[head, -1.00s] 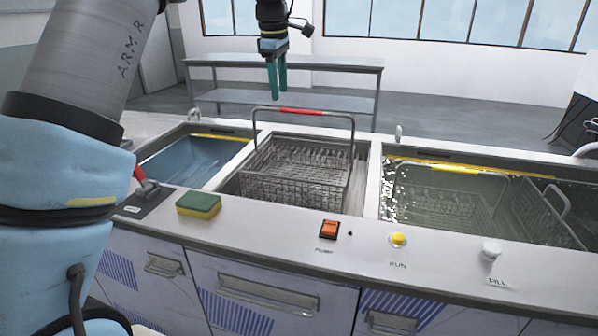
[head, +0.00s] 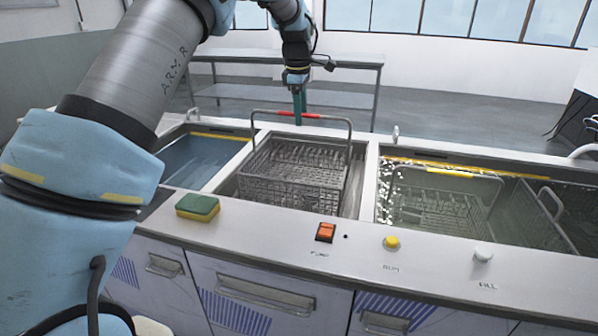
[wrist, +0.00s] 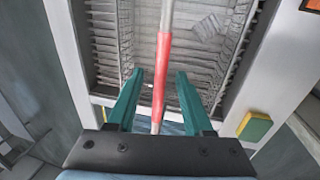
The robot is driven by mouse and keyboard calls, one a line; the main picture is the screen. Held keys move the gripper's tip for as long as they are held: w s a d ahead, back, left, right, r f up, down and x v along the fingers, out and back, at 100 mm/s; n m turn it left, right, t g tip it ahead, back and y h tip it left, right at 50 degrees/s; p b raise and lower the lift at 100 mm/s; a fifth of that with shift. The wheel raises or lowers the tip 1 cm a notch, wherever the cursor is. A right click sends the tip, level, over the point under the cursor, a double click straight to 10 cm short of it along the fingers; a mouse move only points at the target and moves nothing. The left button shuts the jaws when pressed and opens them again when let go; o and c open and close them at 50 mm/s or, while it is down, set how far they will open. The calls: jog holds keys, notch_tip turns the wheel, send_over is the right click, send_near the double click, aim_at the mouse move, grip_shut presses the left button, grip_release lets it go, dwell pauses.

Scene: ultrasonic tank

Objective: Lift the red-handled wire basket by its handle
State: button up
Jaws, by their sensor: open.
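The wire basket (head: 292,180) sits in the middle tank, with its handle standing upright above it. The handle's red grip (head: 299,115) runs across the top. My gripper (head: 298,105) is over the handle, pointing down, at the red grip's middle in the head view. In the wrist view the red grip (wrist: 161,75) passes between the two green fingers of my open gripper (wrist: 160,90), with a gap on each side. I cannot tell how deep the grip lies between the fingers. The basket's mesh (wrist: 110,45) shows below.
The left tank (head: 195,160) holds blue liquid. The right tank (head: 400,200) holds more wire baskets in liquid. A sponge (head: 198,207), an orange switch (head: 325,232), a yellow button (head: 391,243) and a white knob (head: 483,253) are along the front ledge.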

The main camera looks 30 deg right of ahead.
jog(key=shift+w+f, duration=0.1)
jog(key=shift+f, duration=0.5)
grip_shut()
jog(key=shift+d, duration=0.1)
